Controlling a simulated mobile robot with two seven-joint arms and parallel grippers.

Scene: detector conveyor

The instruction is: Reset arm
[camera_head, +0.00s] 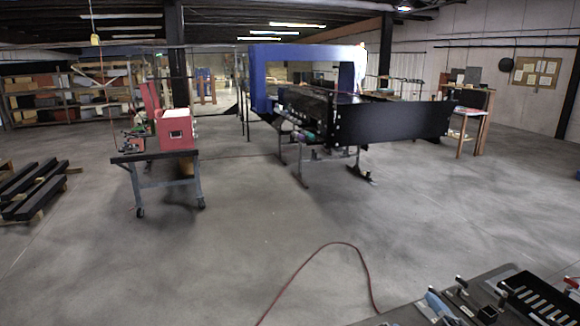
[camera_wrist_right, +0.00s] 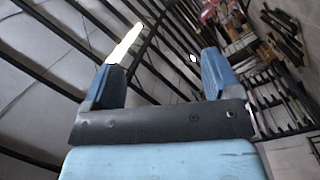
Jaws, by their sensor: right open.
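My right gripper (camera_wrist_right: 162,68) shows in the right wrist view. Its two blue fingers stand well apart, with nothing between them. Behind the fingers I see dark ceiling beams and a bright lamp strip (camera_wrist_right: 126,43), so this wrist camera looks upward and is tilted. Neither of my arms or grippers shows in the head view. My left gripper is in no view.
A blue-framed conveyor machine (camera_head: 262,80) with a black side panel (camera_head: 395,120) stands ahead. A cart (camera_head: 160,185) carries a red box (camera_head: 175,131). A tool-covered bench (camera_head: 500,275) fills the lower right. A red hose (camera_head: 330,246) crosses otherwise open floor.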

